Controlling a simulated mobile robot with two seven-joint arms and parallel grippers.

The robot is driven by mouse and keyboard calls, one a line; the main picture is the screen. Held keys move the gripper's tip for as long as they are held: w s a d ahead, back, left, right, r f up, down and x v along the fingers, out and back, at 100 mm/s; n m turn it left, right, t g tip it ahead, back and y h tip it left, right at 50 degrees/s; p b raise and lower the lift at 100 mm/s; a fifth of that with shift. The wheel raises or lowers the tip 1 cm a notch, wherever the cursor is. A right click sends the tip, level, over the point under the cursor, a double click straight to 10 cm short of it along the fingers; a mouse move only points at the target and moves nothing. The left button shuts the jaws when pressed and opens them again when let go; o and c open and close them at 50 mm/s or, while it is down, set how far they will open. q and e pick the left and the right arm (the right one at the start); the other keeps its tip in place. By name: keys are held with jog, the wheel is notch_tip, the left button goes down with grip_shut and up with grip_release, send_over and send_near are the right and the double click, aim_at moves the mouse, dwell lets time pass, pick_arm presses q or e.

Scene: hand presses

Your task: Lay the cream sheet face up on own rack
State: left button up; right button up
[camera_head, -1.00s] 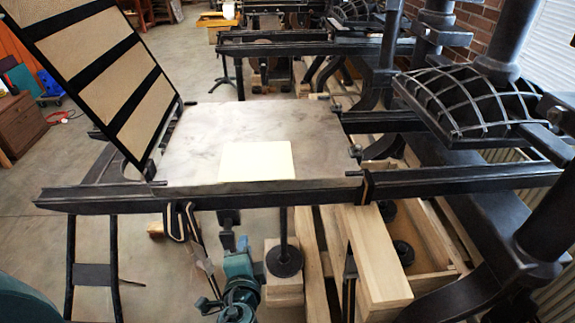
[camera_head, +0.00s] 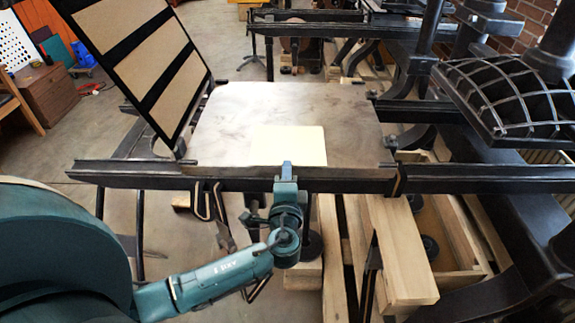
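The cream sheet (camera_head: 289,144) lies flat on the grey metal bed (camera_head: 215,130) of the press, near its front edge. My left gripper (camera_head: 287,168) is at the bed's front rail, just at the near edge of the sheet. I see it from behind, so its fingertips are hidden or too small, and I cannot tell whether it touches or grips the paper. My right gripper is out of view. I cannot make out a rack for the sheet in this view.
A hinged frame with tan panels (camera_head: 150,68) stands tilted up at the bed's left. The dark front rail (camera_head: 130,172) runs across below the bed. A ribbed black press plate (camera_head: 500,90) overhangs on the right, above wooden beams (camera_head: 400,250). Open floor lies at left.

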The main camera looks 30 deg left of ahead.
aim_at(287, 158)
pick_arm(q)
jog(key=b+x, duration=0.1)
jog(key=x, duration=0.1)
jog(key=shift+w+a, duration=0.2)
jog(key=shift+w, duration=0.15)
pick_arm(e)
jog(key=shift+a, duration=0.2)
pick_arm(q)
grip_shut()
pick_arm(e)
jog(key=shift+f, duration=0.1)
